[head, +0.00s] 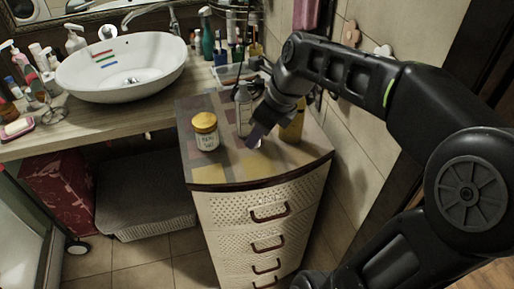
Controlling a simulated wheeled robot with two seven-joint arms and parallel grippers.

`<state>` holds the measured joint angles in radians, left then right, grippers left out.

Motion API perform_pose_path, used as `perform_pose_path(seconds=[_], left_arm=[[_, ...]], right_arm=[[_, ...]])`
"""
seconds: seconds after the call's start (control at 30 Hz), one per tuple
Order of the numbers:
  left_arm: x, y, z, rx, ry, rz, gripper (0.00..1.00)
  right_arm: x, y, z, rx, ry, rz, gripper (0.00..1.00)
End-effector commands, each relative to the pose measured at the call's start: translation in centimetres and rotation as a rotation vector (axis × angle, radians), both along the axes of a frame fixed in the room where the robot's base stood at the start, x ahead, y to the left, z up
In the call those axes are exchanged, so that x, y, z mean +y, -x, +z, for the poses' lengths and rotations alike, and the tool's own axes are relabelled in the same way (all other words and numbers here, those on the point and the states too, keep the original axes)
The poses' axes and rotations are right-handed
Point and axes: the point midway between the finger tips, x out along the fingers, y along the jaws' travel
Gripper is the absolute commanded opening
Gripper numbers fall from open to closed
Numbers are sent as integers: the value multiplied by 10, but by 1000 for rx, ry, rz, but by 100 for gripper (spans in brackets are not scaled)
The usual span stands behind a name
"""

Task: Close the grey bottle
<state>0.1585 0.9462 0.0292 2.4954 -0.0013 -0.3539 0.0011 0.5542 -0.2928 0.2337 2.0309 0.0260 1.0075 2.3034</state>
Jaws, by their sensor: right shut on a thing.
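The grey bottle (243,112) stands upright on the patterned top of the drawer cabinet (205,172), just left of my right gripper. Its top is small in view, and I cannot tell whether a cap sits on it. My right gripper (256,139) points down and left, low over the cabinet top. It is shut on a small pale thing at its fingertips, mostly hidden by the fingers; I cannot tell whether this is the bottle's cap. My left gripper is not in view.
A jar with a yellow lid (205,132) stands left of the grey bottle. A yellow bottle (293,122) stands right of my gripper, partly hidden. Behind are a tray (232,73) and a white basin (120,70) on the counter. The cabinet's front left top is clear.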

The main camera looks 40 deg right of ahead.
Motion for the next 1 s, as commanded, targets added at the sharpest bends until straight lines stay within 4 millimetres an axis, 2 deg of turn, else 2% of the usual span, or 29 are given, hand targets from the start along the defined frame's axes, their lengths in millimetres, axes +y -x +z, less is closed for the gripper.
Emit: perform_pose_path(seconds=[0.1, 0.27, 0.83, 1.0], left_arm=[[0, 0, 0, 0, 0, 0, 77], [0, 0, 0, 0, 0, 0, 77], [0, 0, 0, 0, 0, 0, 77], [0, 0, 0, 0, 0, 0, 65]], right_arm=[[0, 0, 20, -3, 1, 1, 0], [0, 0, 31, 0, 0, 0, 0], [0, 0, 32, 1, 0, 0, 0], [0, 0, 32, 1, 0, 1, 0]])
